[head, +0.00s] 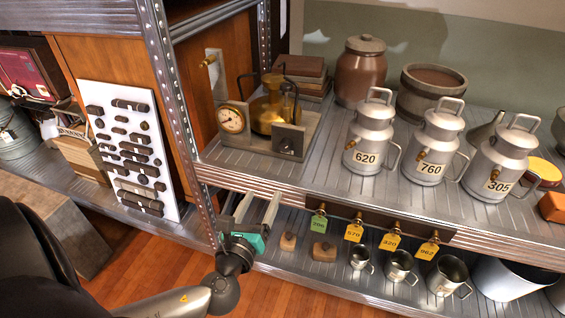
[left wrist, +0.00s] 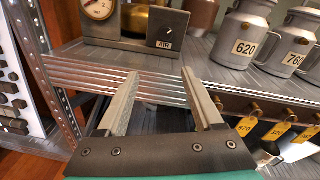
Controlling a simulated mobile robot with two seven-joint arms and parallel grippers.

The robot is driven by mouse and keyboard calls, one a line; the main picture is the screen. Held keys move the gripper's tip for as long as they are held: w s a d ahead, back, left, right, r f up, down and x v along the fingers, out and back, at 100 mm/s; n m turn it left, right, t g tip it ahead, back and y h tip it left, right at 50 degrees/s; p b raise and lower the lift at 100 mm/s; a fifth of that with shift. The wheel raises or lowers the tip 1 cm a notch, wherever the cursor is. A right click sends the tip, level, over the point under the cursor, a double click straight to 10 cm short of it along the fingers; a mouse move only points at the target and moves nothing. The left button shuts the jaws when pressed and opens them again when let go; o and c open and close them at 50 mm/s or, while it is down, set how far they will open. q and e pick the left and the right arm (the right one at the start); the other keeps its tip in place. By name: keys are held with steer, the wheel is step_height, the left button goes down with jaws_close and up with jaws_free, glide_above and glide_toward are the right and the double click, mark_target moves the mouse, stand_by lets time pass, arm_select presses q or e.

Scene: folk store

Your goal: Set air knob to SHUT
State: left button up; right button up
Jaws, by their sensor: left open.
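The air knob is a small dark knob (head: 287,146) on a grey panel at the front right of a brass apparatus on the upper shelf. In the left wrist view the panel (left wrist: 167,32) shows a small pale mark and a label below it; I cannot read the setting. A round white gauge (head: 231,119) is left of the panel. My left gripper (head: 261,200) is open and empty, below and in front of the upper shelf's edge, apart from the knob. In the left wrist view its fingers (left wrist: 160,80) point toward the panel. My right gripper is not in view.
Three numbered metal cans, one marked 620 (head: 370,135), stand right of the apparatus. Tags, including a green one (head: 319,223), hang below the shelf edge (head: 350,205). A metal shelf post (head: 180,110) stands left. The shelf strip before the panel is clear.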

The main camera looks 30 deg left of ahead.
arm_select(q)
steer(key=r, duration=0.1)
steer(key=t+b, duration=0.1)
steer(key=b, duration=0.2)
glide_toward(284, 148)
steer(key=shift+m, duration=0.4)
steer(key=x, duration=0.6)
steer(key=shift+w+a+f, duration=0.1)
steer(key=shift+w, duration=0.25)
steer(key=shift+b+x, duration=0.3)
steer(key=shift+x, duration=0.65)
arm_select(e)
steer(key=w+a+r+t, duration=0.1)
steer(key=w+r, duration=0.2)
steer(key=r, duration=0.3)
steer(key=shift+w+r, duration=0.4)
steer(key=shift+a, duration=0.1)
arm_select(q)
jaws_close()
